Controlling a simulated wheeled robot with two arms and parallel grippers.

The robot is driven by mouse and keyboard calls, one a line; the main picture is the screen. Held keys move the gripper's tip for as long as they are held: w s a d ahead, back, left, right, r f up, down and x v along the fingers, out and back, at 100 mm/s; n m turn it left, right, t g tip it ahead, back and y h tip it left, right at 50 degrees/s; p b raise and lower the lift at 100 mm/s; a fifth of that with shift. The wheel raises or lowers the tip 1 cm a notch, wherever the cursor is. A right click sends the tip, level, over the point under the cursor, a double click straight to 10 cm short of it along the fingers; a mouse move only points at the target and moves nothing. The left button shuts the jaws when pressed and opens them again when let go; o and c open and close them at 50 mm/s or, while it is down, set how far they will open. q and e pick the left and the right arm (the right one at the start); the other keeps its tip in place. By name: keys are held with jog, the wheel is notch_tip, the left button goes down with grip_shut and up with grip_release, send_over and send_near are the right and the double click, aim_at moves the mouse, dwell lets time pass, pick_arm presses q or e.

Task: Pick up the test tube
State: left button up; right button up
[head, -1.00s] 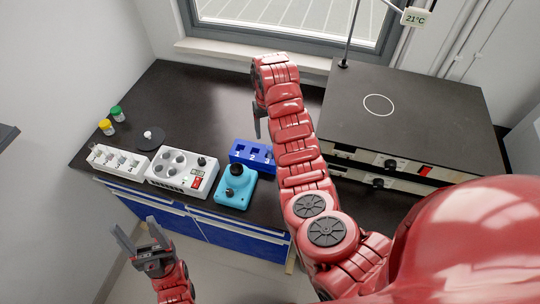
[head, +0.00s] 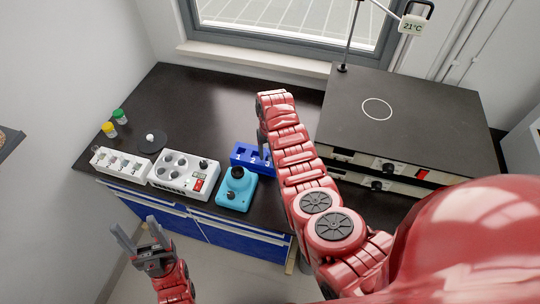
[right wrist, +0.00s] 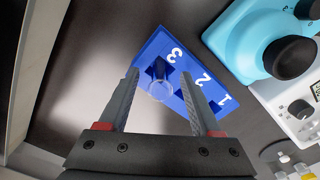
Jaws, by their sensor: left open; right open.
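The blue rack (head: 240,154) stands on the dark bench, partly hidden behind my right arm in the head view. In the right wrist view the rack (right wrist: 178,50) shows the numbers 1, 2 and 3. A clear round shape, which looks like the test tube (right wrist: 160,90), sits at the rack near the 3. My right gripper (right wrist: 159,76) is open, with its fingers on either side of the tube in the picture; contact cannot be told. In the head view its fingers are mostly hidden by the arm. My left gripper (head: 137,232) is open and empty in front of the bench.
A turquoise mixer (head: 236,190) stands close to the rack. Left of it are a white device with round wells (head: 185,175) and a white numbered block (head: 121,162). Two small capped vials (head: 115,122) stand behind. A large dark-topped unit (head: 410,125) is at right. The back bench is clear.

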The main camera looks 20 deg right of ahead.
jog(key=shift+f, duration=0.2)
grip_shut()
dwell(0.3)
jog(key=shift+r, duration=0.1)
